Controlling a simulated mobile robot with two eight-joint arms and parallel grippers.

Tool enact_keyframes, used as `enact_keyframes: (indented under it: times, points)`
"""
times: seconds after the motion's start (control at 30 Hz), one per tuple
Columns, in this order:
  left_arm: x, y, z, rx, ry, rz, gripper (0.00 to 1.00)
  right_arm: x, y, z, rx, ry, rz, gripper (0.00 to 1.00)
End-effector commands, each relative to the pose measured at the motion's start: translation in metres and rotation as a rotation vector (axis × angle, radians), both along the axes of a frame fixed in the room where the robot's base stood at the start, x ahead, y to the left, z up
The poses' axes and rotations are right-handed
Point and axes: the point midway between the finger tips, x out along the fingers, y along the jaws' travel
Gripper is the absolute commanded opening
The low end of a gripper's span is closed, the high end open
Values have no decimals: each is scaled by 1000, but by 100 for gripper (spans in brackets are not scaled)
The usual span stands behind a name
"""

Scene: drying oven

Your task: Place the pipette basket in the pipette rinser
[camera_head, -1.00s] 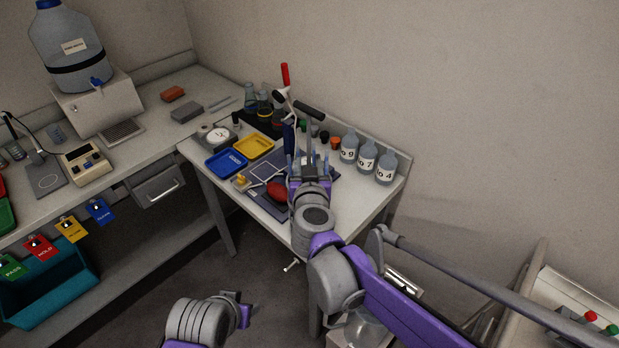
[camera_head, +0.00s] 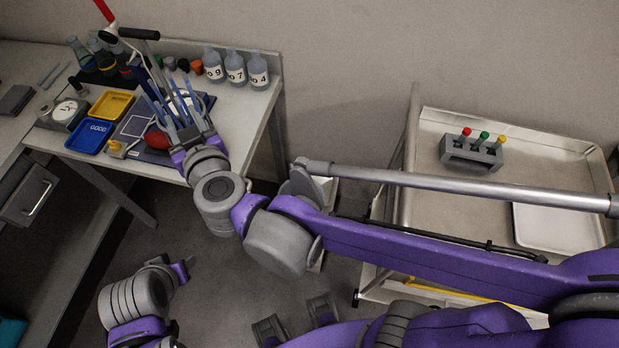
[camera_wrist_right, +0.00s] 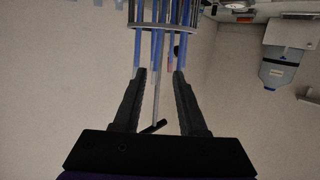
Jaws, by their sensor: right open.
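The pipette basket shows as a bundle of blue pipettes (camera_head: 150,82) with a pale rod and a dark T-shaped handle (camera_head: 140,34) at the back of the small table. In the right wrist view its ring (camera_wrist_right: 165,28) and pipettes are at the top, and the rod hangs between my fingers toward the handle. My right gripper (camera_head: 181,118) is open at the basket, its fingers (camera_wrist_right: 160,75) apart on either side of the rod. I cannot tell contact. My left gripper (camera_head: 180,270) is low, away from the table, its jaws unclear. I cannot make out the pipette rinser.
Bottles (camera_head: 235,68) marked 9, 7 and 4 stand along the table's back. Blue (camera_head: 88,136) and yellow (camera_head: 111,104) trays lie at its left. A cart (camera_head: 560,150) at right holds a grey rack (camera_head: 471,153) with coloured caps. Floor shows between table and cart.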

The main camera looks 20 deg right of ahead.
Motion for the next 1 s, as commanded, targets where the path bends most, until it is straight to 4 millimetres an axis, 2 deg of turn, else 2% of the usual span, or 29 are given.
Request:
enact_keyframes:
  times: [0.17,0.27,0.37,0.43,0.5,0.6,0.63,0.7,0.77,0.8,0.9,1.0]
  points:
    - [0,0,0,0,0,0,50,-3,-18,15,50,-82,108,41]
    - [0,0,0,0,0,0,50,-19,-31,5,60,-54,229,41]
    - [0,0,0,0,0,0,50,-44,-52,-32,36,93,311,41]
    - [0,0,0,0,0,0,50,-67,-77,-70,9,252,314,41]
    - [0,0,0,0,0,0,50,-92,-109,-110,-20,428,262,41]
    - [0,0,0,0,0,0,50,-129,-160,-156,-51,656,123,41]
    - [0,0,0,0,0,0,50,-139,-174,-165,-57,710,77,41]
    - [0,0,0,0,0,0,50,-160,-200,-182,-70,808,-18,41]
    - [0,0,0,0,0,0,50,-173,-216,-190,-76,863,-83,41]
    - [0,0,0,0,0,0,46,-179,-223,-194,-79,887,-113,41]
    - [0,0,0,0,0,0,46,-186,-233,-198,-82,917,-153,41]
    - [0,0,0,0,0,0,46,-187,-233,-198,-82,920,-157,41]
